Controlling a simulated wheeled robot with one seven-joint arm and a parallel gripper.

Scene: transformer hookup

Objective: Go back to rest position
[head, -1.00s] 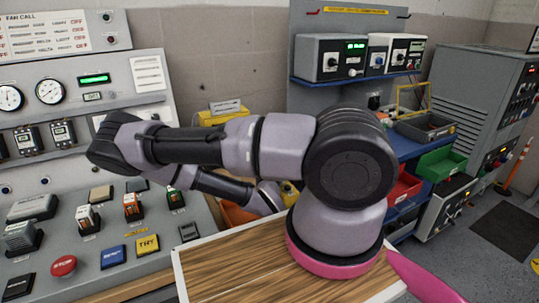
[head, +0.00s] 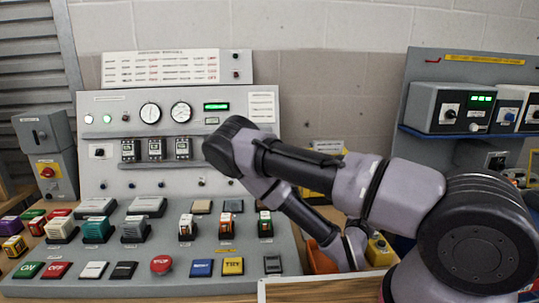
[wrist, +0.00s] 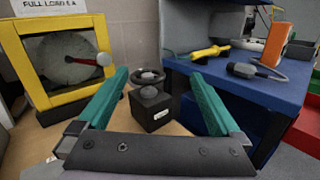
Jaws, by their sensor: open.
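In the wrist view my gripper (wrist: 160,75) is open, with its two teal-padded fingers spread apart. A small black block with a round knob (wrist: 152,104) shows between the fingers; I cannot tell how far beyond them it stands. Nothing is held. In the head view my grey and black arm is bent at the right, in front of the panel's right end. The gripper itself cannot be made out there.
A control panel (head: 215,262) with several buttons, switches and gauges fills the left and middle. A yellow-framed dial box (wrist: 104,32) stands left of the gripper. A blue shelf (wrist: 272,92) with tools is at its right.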

